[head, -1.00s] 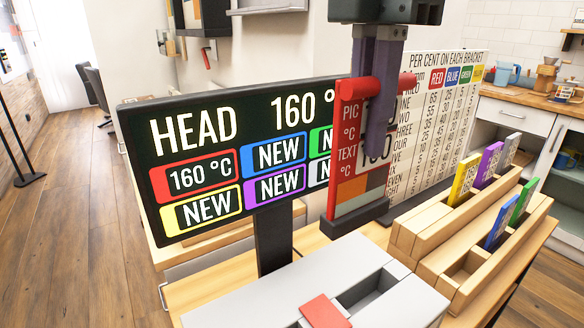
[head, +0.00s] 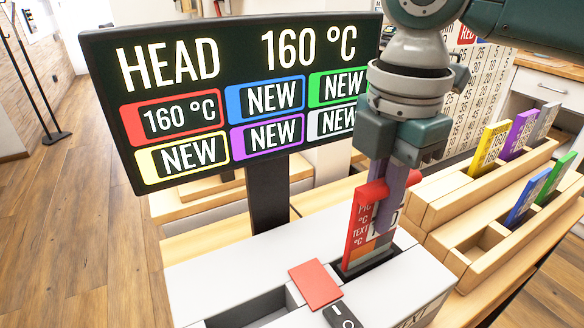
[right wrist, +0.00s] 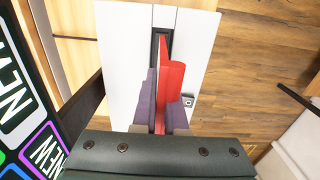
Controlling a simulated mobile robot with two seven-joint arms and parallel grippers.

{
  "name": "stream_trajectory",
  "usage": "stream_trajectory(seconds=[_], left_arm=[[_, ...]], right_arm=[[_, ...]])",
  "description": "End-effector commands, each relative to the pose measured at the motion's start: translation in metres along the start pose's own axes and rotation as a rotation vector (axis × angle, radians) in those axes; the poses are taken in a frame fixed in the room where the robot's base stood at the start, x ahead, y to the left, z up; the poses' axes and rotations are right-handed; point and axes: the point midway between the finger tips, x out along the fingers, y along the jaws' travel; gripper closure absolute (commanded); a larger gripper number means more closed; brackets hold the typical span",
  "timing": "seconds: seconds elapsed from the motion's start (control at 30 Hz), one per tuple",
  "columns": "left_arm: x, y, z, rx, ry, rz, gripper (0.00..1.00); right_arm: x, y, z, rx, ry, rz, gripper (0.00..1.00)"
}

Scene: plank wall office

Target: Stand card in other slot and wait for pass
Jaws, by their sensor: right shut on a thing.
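The red card (head: 358,230), printed with white lettering, is held upright by my right gripper (head: 388,205). The fingers are shut on its upper part. Its lower end is at the right-hand slot (head: 372,264) of the white device; I cannot tell how deep it sits. In the right wrist view the red card (right wrist: 172,75) lines up along the dark slot (right wrist: 160,45) between the purple fingers. The device's other slot (head: 245,308), at the left, looks empty. My left gripper is not in view.
A black display (head: 240,95) reading HEAD 160 °C stands behind the device, with one red 160 °C tile and several NEW tiles. A red pad (head: 316,284) lies between the slots. Wooden racks (head: 480,195) with coloured cards stand close at the right.

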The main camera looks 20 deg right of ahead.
Motion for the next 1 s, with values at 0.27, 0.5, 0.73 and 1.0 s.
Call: stream_trajectory(seconds=[0.27,0.5,0.73,1.0], left_arm=[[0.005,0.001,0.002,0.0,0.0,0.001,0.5],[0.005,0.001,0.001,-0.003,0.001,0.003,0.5],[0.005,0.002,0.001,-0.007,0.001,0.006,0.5],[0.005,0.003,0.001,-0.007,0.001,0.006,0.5]], right_arm=[[0.031,0.0,0.0,0.0,0.0,-0.001,1.0],[0.031,0.0,0.0,0.0,0.0,-0.001,1.0],[0.033,-0.001,0.0,0.0,0.0,-0.002,0.75],[0.033,-0.001,0.0,0.0,0.0,-0.001,0.6]])
